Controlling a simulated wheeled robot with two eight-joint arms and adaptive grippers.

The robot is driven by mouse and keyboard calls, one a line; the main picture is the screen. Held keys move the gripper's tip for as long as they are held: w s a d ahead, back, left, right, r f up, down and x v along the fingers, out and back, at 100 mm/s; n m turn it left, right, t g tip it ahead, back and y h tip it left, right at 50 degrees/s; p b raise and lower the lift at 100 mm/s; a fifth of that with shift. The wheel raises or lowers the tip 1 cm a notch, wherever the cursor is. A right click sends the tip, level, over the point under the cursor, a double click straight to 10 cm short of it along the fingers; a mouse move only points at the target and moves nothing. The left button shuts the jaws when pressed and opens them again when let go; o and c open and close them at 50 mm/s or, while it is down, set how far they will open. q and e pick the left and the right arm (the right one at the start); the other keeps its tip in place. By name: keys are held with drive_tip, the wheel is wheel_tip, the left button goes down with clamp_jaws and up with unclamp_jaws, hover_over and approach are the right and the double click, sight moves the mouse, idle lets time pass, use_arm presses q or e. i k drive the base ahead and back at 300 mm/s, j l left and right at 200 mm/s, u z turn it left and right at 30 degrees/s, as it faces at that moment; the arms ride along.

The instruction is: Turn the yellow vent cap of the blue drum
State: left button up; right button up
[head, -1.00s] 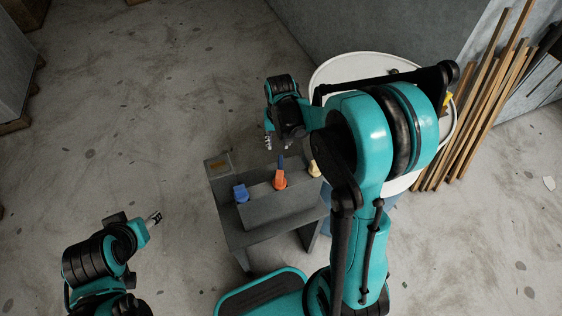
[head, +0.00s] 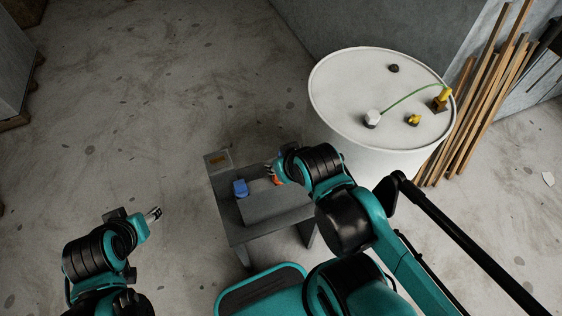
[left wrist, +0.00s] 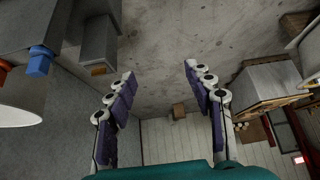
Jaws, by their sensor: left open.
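The drum (head: 355,152) stands right of centre in the head view; its visible wall and lid look white, not blue. A small yellow cap (head: 414,119) sits on the lid. A taller yellow fitting (head: 441,97) stands near the lid's right rim, with a green line running from it to a white knob (head: 372,117). I cannot tell which yellow part is the vent cap. My left gripper (head: 155,214) is open and empty, far left of the drum; its spread fingers show in the left wrist view (left wrist: 160,80). My right gripper (head: 271,172) is by the grey stand; its jaws are unclear.
A black knob (head: 393,68) is on the lid. Timber strips (head: 480,100) lean right of the drum.

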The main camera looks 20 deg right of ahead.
sight(414, 118)
drive_tip(key=k+z, duration=0.1)
drive_tip(key=z, duration=1.3)
drive_tip(key=j+z, duration=0.1)
drive_tip(key=z, duration=0.2)
drive_tip(key=i+l, duration=0.15)
drive_tip(key=l, duration=0.2)
drive_tip(key=i+l, duration=0.2)
drive_tip(key=l, duration=0.15)
drive_tip(key=i+l+z, duration=0.1)
drive_tip(key=l, duration=0.25)
drive_tip(key=i+l, duration=0.2)
drive_tip(key=l+z, duration=0.05)
drive_tip(key=l, duration=0.05)
